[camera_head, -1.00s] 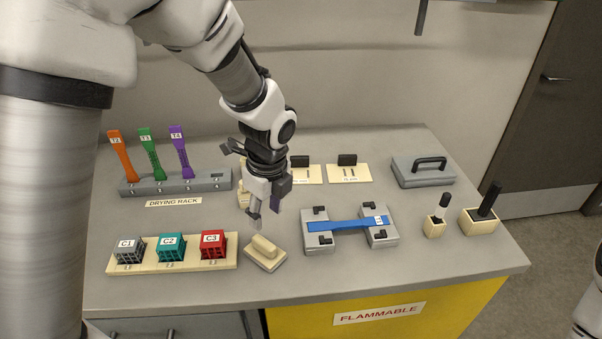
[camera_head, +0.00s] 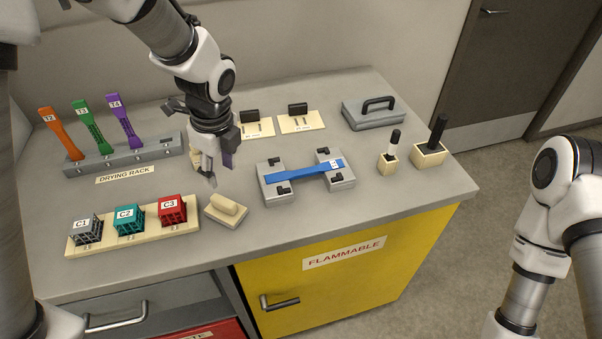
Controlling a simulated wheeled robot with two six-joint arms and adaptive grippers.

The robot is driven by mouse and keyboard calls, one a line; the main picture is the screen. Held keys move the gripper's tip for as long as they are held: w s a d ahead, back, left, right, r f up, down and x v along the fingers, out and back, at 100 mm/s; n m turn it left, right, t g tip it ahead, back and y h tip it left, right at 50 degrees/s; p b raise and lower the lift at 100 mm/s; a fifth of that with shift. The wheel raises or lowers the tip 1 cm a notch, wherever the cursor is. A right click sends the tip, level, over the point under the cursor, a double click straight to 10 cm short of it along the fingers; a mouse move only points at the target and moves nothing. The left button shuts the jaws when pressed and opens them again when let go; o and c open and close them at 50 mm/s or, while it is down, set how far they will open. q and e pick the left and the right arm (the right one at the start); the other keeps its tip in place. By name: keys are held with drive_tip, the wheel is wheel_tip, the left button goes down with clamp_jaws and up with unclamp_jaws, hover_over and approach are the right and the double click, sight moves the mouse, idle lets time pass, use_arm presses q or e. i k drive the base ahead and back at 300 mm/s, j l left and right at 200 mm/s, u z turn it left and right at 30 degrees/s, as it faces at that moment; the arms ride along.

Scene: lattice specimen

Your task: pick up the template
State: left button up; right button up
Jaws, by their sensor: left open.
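Two thin cream plates with black upright grips and dark slots, the likeliest templates, lie flat at the back of the bench: one left (camera_head: 258,128), one right (camera_head: 301,123). Their printed labels are too small to read. My left gripper (camera_head: 219,167) is open and empty, pointing down above the bench, in front of and left of the left plate. It hides part of a cream object (camera_head: 195,157) behind it. My right arm shows at the right, but its gripper is out of frame.
A cream block with a rounded handle (camera_head: 227,205) lies just in front of my left gripper. A grey fixture (camera_head: 275,186) holds a blue strip. The drying rack (camera_head: 110,161), cube tray (camera_head: 72,245), grey handled block (camera_head: 375,116) and two cream holders (camera_head: 430,157) stand around.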

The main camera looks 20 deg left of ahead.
sight(250, 119)
drive_tip(key=i+l+u, duration=0.55)
drive_tip(key=i+l, duration=0.25)
drive_tip(key=l, duration=0.1)
